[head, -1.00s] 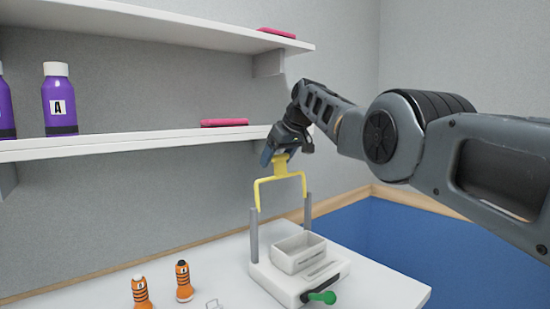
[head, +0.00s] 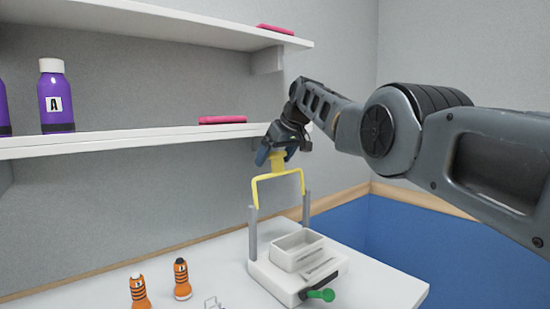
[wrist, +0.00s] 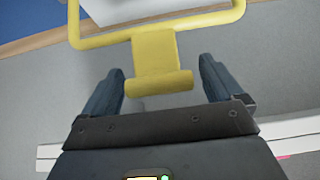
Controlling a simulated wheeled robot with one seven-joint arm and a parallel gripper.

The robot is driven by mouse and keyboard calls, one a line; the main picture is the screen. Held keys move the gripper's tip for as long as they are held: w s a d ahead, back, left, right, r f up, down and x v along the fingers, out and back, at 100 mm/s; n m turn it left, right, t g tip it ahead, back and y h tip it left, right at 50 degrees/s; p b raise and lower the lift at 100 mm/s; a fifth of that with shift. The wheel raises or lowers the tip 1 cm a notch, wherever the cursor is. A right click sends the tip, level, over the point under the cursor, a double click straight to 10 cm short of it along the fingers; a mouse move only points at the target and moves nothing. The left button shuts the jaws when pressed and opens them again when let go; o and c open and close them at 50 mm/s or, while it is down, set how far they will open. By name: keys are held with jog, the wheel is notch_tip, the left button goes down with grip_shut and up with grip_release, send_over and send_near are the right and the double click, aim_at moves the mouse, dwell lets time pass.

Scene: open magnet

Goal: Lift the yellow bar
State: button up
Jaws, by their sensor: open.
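The yellow bar (head: 278,176) is an upright frame with a handle tab on top, joined to two grey posts on a white device (head: 298,270). The device has an open box on top and a green knob (head: 320,295) at its front. My gripper (head: 276,157) is at the bar's top tab. In the wrist view, the yellow tab (wrist: 156,65) lies between the two open fingers of my gripper (wrist: 160,85), with a gap on each side. The fingers partly hide the tab in the head view.
Two orange striped bottles (head: 181,280) and a small wire object (head: 213,303) stand on the white table (head: 375,287) left of the device. A shelf (head: 120,142) with a purple bottle (head: 56,98) and a pink item (head: 222,120) is close to my gripper's left.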

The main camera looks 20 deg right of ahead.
jog(key=b+v, duration=0.2)
jog(key=b, duration=0.2)
jog(key=shift+s+b, duration=0.2)
jog(key=shift+b, duration=0.1)
jog(key=shift+b+v, duration=0.5)
jog(key=shift+v, duration=2.2)
